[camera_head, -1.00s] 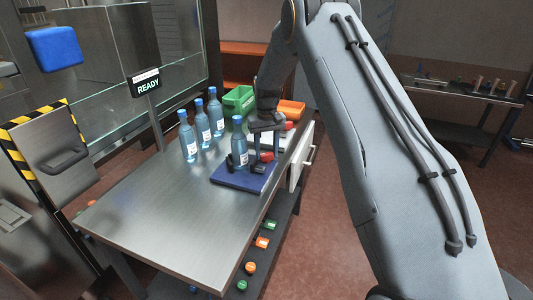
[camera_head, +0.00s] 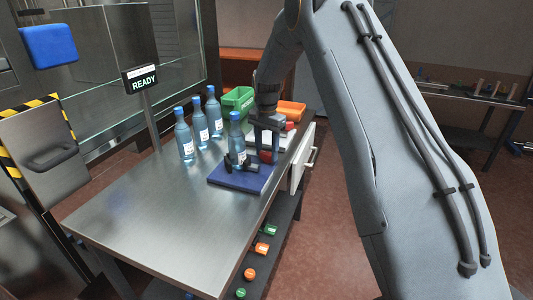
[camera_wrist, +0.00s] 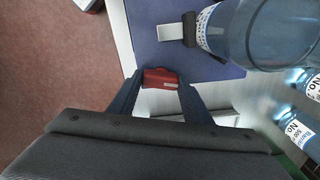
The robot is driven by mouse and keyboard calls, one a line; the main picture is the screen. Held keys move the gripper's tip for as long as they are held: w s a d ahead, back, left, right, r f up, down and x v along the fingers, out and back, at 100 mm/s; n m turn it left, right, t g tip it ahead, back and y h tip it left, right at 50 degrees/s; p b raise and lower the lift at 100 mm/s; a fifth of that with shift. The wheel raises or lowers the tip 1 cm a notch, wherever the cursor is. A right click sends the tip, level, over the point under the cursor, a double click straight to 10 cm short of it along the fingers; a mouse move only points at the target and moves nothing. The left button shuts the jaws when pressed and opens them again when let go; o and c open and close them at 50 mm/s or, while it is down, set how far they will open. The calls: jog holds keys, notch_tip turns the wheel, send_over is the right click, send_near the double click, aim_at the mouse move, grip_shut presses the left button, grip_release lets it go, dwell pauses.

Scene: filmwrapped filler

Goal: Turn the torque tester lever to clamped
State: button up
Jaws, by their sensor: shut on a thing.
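The torque tester has a dark blue base plate (camera_head: 228,181) near the right edge of the steel bench. A clear blue bottle (camera_head: 236,143) with a blue cap stands upright on it, between small dark jaws. A red lever handle (camera_head: 265,156) is at the right of the bottle. My gripper (camera_head: 266,147) reaches down over it from behind. In the wrist view my gripper (camera_wrist: 160,82) is shut on the red lever handle (camera_wrist: 161,76), which sits between its fingertips. That view also shows the bottle (camera_wrist: 262,32) and the blue plate (camera_wrist: 150,45). The lever's lower part is mostly hidden.
Several similar bottles (camera_head: 201,125) stand left of and behind the tester. A green crate (camera_head: 237,101) and an orange bin (camera_head: 291,111) are at the bench's far end. A sign reading READY (camera_head: 141,79) stands on a post. The bench's near part (camera_head: 170,220) is clear.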

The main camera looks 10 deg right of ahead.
aim_at(267, 153)
jog(key=shift+m+b, duration=0.55)
jog(key=shift+m, duration=1.65)
jog(key=o, duration=0.8)
jog(key=shift+r, duration=0.1)
jog(key=shift+r+b, duration=1.05)
jog(key=shift+r, duration=2.8)
